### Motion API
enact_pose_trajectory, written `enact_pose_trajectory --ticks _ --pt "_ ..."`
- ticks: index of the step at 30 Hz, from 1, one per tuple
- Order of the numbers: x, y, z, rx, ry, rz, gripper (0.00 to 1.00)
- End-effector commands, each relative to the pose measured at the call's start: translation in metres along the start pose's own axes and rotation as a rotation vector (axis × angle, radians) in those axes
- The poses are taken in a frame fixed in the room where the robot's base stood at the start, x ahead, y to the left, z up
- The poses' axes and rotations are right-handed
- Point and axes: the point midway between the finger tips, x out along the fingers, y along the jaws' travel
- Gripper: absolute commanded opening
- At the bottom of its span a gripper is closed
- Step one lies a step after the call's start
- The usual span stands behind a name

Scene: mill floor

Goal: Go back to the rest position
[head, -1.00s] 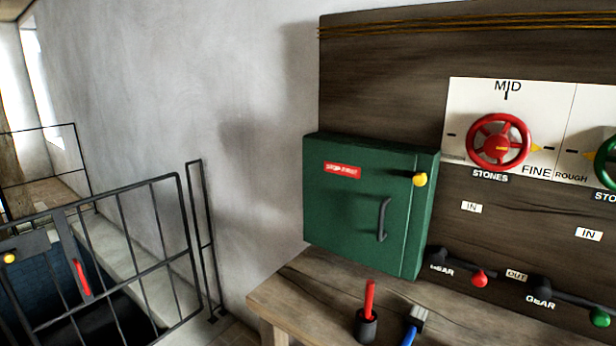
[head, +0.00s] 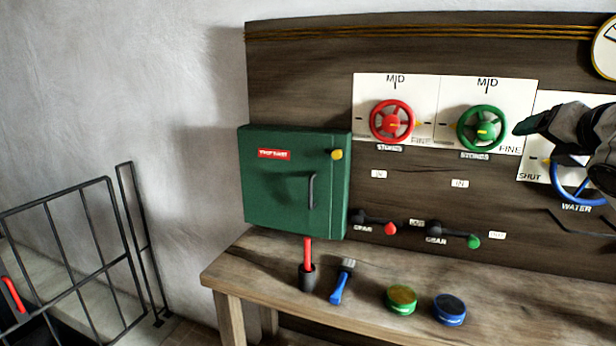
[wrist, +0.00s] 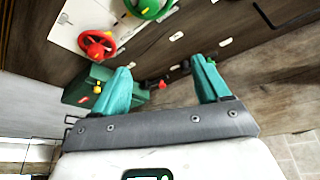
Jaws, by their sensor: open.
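My gripper (wrist: 163,80) shows in the wrist view with its two teal fingers wide apart and nothing between them. In the head view, part of my arm and gripper reaches in from the right edge, in front of the panel by the blue water wheel (head: 578,192), and covers part of it. The gripper looks apart from the red wheel (head: 391,122), the green wheel (head: 483,129) and the green cabinet (head: 280,195). The cabinet door is shut.
A wooden bench (head: 250,277) runs below the panel. A black railing (head: 75,240) stands at the left.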

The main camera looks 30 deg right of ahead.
Motion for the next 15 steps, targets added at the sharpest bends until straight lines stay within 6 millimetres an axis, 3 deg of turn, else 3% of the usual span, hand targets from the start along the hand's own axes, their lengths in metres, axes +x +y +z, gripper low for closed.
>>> enact_pose_trajectory --ticks 8,15 --pt "0.011 0.013 -0.025 0.165 0.046 0.048 0.75" --pt "0.026 0.027 -0.064 0.404 0.122 0.09 0.75"
